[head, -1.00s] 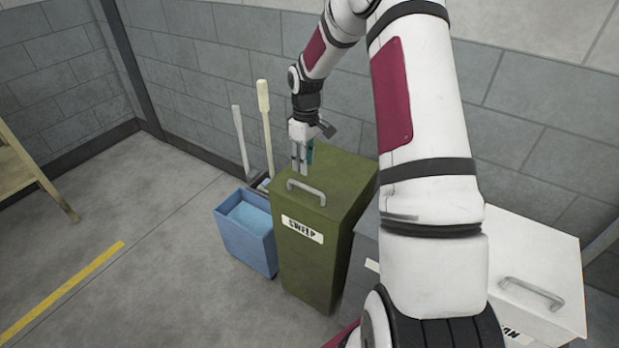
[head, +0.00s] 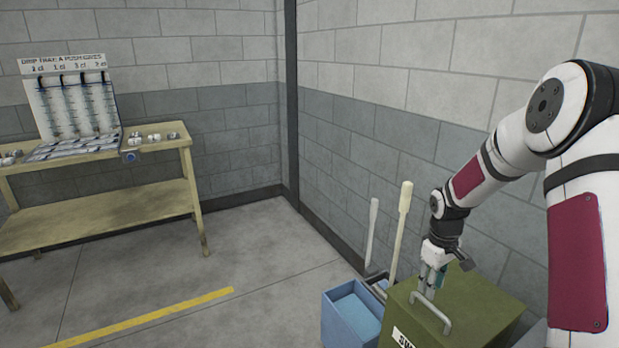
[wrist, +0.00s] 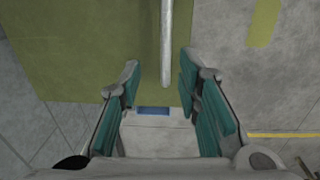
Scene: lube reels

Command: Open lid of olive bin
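The olive bin (head: 480,305) stands at the lower right in the head view, its lid lying shut. A pale bar handle (head: 432,315) is on the lid. My gripper (head: 430,285) points down over the lid at the handle's far end. In the wrist view my gripper (wrist: 160,80) is open, its teal-padded fingers well apart. The handle (wrist: 166,40) runs between the fingers in the picture; neither finger visibly touches it. The olive lid (wrist: 80,50) fills much of the upper left. I cannot tell the exact height gap to the handle.
A blue bin (head: 350,315) stands just left of the olive bin. Two long pale handles (head: 402,215) lean by the wall behind. A wooden bench (head: 100,220) with a tray rack stands at the left. The floor between, with a yellow line (head: 150,318), is clear.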

